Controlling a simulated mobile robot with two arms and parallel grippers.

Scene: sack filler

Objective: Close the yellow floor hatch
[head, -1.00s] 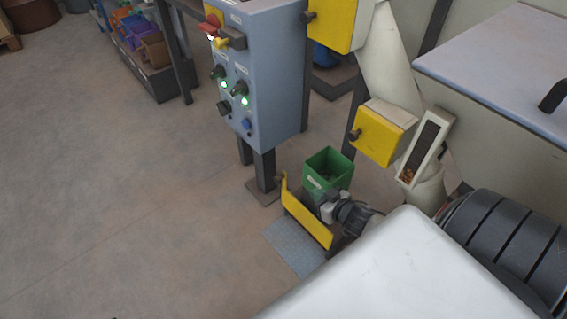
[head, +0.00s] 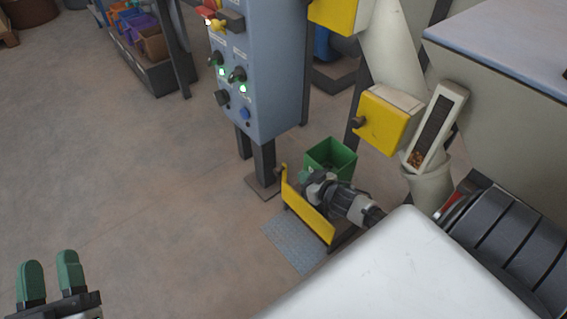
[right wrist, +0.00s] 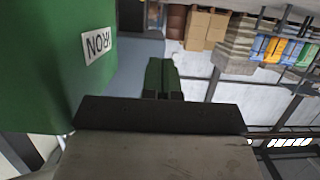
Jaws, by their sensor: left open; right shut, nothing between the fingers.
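The yellow floor hatch (head: 306,208) is a low yellow panel standing up steeply from the floor, with a dark knob at its upper left corner. A grey-blue metal plate (head: 292,243) lies on the floor in front of it. My right gripper (head: 308,181) is just behind the panel's top edge; I cannot tell if it touches. Its green fingers show closed together and empty in the right wrist view (right wrist: 162,78). My left gripper (head: 49,281) is open and empty at the lower left, far from the hatch. The hatch is not visible in the right wrist view.
A green bin (head: 342,154) stands right behind the hatch; a green labelled wall (right wrist: 50,80) fills the left of the wrist view. A grey-blue control cabinet (head: 262,80) stands behind left. A white surface (head: 400,265) covers the lower right. The floor at left is clear.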

